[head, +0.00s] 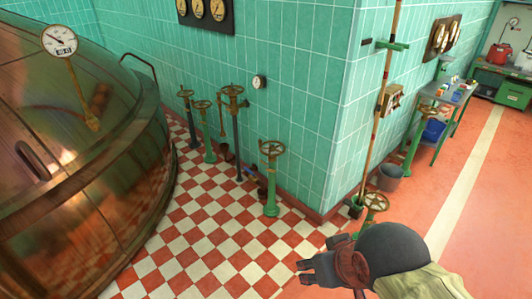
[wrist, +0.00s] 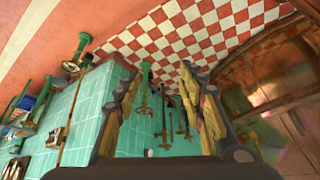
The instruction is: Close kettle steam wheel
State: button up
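Several valve wheels on posts stand along the tiled wall; which is the kettle steam wheel I cannot tell. The nearest by the wall is a bronze wheel on a green post (head: 271,180), also seen between my fingers in the wrist view (wrist: 145,85). Farther left is a cluster with a wheel on a dark post (head: 237,130) and one on a green post (head: 208,143). Another wheel (head: 375,202) is near the wall corner, close behind my arm. My gripper (head: 301,271) is open and empty, apart from every wheel. The copper kettle (head: 85,150) fills the left.
A long pole (head: 380,110) stands at the wall corner, with a grey bucket (head: 389,177) beyond it. A side table (head: 449,96) is at the right. The checkered floor (head: 200,240) between kettle and wall is clear.

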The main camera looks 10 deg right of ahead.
aim_at(272, 149)
jog(key=i+l+u, duration=0.2)
jog(key=i+l, duration=0.65)
jog(key=i, duration=0.35)
jog(key=i+l+u, duration=0.2)
jog(key=i+l, duration=0.8)
jog(key=i, duration=0.1)
